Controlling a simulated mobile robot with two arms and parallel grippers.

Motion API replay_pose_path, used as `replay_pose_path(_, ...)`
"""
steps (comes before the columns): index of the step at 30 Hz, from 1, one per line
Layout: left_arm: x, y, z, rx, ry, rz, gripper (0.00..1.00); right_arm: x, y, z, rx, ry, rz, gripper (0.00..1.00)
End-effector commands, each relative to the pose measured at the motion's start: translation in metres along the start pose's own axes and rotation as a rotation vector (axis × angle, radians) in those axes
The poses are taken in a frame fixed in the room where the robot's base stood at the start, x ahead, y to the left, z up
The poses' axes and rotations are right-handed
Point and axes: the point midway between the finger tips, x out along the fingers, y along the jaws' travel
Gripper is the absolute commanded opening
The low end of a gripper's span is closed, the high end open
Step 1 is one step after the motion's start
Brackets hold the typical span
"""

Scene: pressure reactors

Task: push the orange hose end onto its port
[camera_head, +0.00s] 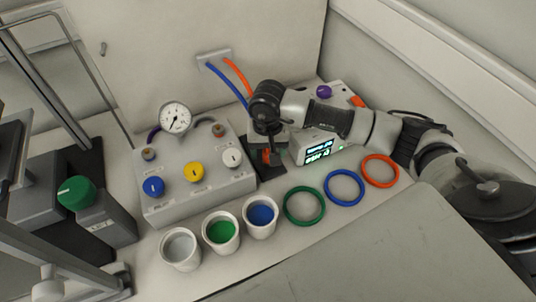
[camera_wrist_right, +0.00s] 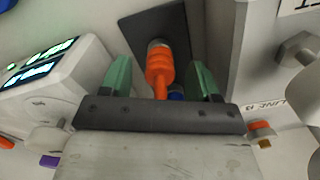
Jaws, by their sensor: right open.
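The orange hose end (camera_wrist_right: 160,68) is a ribbed orange piece in the right wrist view, with its far end at a small metal port (camera_wrist_right: 157,43) on a dark plate (camera_wrist_right: 180,25). I cannot tell how far it sits on the port. My right gripper (camera_wrist_right: 160,78) is open, with one green fingertip on each side of the hose end and gaps visible. In the head view the right gripper (camera_head: 268,152) is over the dark plate, and a bit of orange (camera_head: 266,156) shows there. A blue part (camera_wrist_right: 177,95) is just behind the hose end. My left gripper is out of view.
A grey control box (camera_head: 200,190) with a gauge (camera_head: 174,118) and knobs stands left of the gripper. A device with a lit display (camera_head: 318,150) is close on its right. Three cups, including a blue-filled one (camera_head: 261,215), and coloured rings (camera_head: 343,187) lie in front.

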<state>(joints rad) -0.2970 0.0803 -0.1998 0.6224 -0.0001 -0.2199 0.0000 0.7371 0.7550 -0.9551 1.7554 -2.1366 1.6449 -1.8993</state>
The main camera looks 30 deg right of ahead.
Motion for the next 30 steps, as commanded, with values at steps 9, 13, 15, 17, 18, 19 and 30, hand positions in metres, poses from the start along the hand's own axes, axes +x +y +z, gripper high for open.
replay_pose_path(9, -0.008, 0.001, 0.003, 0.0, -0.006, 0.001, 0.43, 0.029, 0.0, 0.0, 0.001, 0.001, 0.0, 0.61)
replay_pose_path(13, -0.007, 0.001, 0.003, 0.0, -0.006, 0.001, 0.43, 0.029, 0.0, 0.0, 0.0, 0.001, 0.0, 0.61)
replay_pose_path(15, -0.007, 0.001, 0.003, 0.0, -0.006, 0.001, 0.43, 0.029, 0.0, 0.0, 0.0, 0.001, 0.0, 0.61)
replay_pose_path(17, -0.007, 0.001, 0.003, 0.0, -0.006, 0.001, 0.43, 0.029, 0.0, 0.0, 0.0, 0.001, 0.0, 0.61)
replay_pose_path(18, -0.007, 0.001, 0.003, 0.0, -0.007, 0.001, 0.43, 0.029, 0.0, 0.0, 0.0, 0.001, 0.0, 0.58)
replay_pose_path(19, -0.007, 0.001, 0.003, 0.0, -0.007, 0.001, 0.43, 0.029, 0.0, 0.0, 0.0, 0.001, 0.0, 0.54)
replay_pose_path(30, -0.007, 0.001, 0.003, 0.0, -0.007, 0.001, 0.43, 0.029, 0.0, 0.0, 0.0, 0.001, -0.001, 0.11)
